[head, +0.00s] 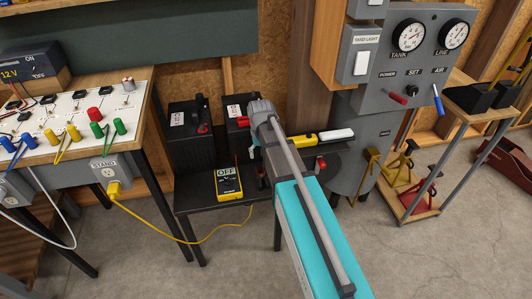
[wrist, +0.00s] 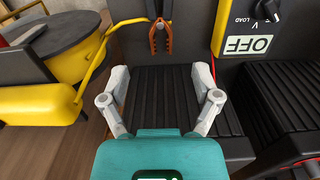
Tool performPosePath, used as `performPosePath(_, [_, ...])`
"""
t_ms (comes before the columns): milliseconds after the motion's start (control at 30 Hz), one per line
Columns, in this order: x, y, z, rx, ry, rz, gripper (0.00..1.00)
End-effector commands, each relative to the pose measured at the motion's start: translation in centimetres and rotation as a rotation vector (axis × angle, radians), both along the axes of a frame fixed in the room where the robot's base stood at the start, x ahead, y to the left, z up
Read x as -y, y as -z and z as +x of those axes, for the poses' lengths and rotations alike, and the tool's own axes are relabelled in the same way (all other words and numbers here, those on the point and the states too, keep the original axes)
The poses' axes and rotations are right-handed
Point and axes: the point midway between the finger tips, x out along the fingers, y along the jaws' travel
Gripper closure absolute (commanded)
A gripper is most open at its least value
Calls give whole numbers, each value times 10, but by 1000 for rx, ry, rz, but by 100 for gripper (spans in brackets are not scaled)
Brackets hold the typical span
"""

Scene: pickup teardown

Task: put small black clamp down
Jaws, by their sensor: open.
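Nothing is between the fingers except a view of a black ribbed surface (wrist: 160,100) below.
A yellow meter (head: 229,182) stands on the black stand (head: 205,203), near two black batteries (head: 188,140). A yellow and white flashlight (head: 325,135) lies to the right. A grey tank (head: 352,150) is beside it. A test bench (head: 75,125) stands at left.

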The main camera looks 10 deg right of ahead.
Motion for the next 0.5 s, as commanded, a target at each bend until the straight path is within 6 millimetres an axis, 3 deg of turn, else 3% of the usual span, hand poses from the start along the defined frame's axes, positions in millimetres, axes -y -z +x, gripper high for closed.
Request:
performPosePath(167, [1,0,-8,0,-1,0,19])
performPosePath(267, [3,0,-24,0,-2,0,19])
performPosePath(500, [10,0,-95,2,-11,1,19])
